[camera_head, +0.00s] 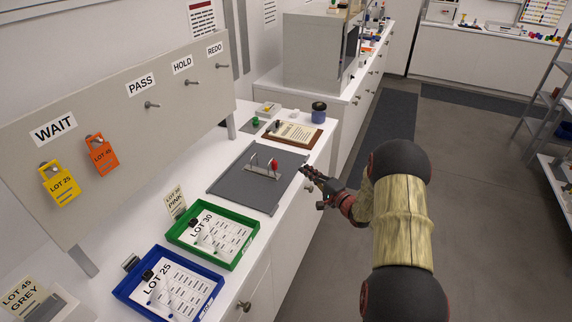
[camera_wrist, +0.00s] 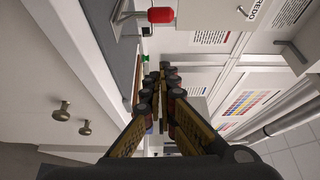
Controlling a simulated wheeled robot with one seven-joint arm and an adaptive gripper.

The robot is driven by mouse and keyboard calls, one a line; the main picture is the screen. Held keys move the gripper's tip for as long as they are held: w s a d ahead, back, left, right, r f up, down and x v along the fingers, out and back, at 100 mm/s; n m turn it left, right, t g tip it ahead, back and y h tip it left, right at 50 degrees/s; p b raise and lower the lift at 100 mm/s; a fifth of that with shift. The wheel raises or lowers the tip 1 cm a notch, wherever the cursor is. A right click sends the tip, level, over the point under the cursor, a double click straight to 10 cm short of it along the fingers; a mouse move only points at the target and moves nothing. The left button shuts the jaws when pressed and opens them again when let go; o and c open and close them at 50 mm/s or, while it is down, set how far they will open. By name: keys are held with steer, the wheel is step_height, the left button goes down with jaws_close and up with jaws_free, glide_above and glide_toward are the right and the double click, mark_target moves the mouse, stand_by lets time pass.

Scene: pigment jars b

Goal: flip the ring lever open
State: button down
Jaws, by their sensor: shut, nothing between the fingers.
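A dark grey board (camera_head: 230,182) lies on the white counter, with a small metal fixture (camera_head: 262,170) on it. The fixture carries upright pale parts and a red-ended lever (camera_head: 274,165). In the wrist view the red end (camera_wrist: 160,15) shows at the top, beside a pale metal piece (camera_wrist: 124,17). Whether the lever is open or closed I cannot tell. My gripper (camera_head: 306,172) is at the right edge of the board, apart from the red end. Its fingers are together and empty in the wrist view (camera_wrist: 163,72).
A green tray (camera_head: 240,252) and a blue tray (camera_head: 207,301) with lot sheets stand nearer on the counter. A clipboard (camera_head: 316,140) and a dark-lidded jar (camera_head: 319,110) stand beyond the board. A peg panel (camera_head: 110,120) with tags rises at left.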

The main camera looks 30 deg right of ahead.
stand_by(0.4)
steer(key=w, duration=0.3)
steer(key=w+a+b, duration=0.1)
steer(key=w, duration=0.2)
steer(key=w+b, duration=0.1)
steer(key=w, duration=0.2)
steer(key=shift+w+a+f, duration=0.1)
steer(key=shift+w+a, duration=0.1)
steer(key=shift+a, duration=0.15)
steer(key=a, duration=0.1)
steer(key=s+a+b, duration=0.1)
steer(key=shift+a, duration=0.3)
steer(key=shift+s+a, duration=0.3)
steer(key=shift+a, duration=0.15)
